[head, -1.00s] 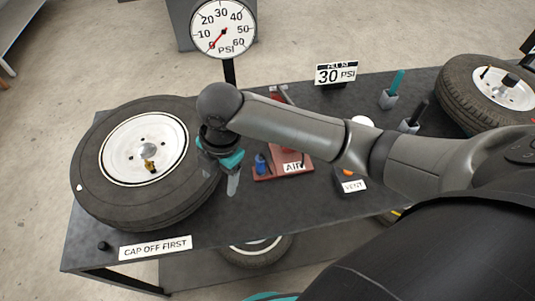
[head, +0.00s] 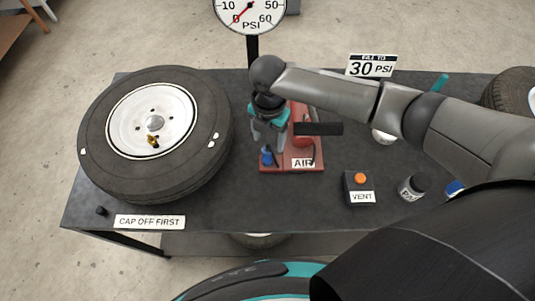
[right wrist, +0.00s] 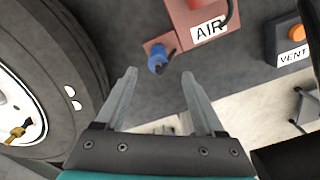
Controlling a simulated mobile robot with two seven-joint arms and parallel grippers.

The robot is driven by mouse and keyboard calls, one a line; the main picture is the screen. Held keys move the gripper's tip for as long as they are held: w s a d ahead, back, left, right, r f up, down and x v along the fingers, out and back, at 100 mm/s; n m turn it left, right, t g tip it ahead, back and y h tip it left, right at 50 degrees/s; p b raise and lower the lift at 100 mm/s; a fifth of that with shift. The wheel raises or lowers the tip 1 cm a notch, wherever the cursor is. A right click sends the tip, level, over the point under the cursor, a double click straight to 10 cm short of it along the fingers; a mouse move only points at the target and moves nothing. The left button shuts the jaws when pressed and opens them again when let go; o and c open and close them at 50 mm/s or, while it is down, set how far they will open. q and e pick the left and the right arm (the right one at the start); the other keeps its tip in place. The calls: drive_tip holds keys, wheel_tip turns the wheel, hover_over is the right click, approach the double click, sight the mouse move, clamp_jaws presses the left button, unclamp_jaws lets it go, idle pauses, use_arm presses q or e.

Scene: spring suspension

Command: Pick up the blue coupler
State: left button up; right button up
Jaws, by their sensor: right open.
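The blue coupler (head: 267,155) stands at the left front of the red air unit labelled AIR (head: 313,167). It also shows in the right wrist view (right wrist: 156,62), just beyond the fingertips and between their lines. My right gripper (head: 268,143) is open and empty, its fingers pointing down above and close to the coupler. In the right wrist view the two fingers (right wrist: 159,75) are spread apart, with nothing between them. I cannot tell the exact height gap to the coupler. My left gripper is not in view.
A wheel with a tyre (head: 205,160) lies left of the gripper, close to it. A box labelled VENT (head: 354,190) with an orange button stands to the right. The gauge post (head: 253,52) rises behind. The table front between the cap sign (head: 150,222) and VENT is clear.

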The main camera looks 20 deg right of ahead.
sight(267, 148)
drive_tip(key=shift+w+a+f, duration=0.1)
drive_tip(key=shift+a+f, duration=0.05)
drive_tip(key=shift+f, duration=2.75)
clamp_jaws()
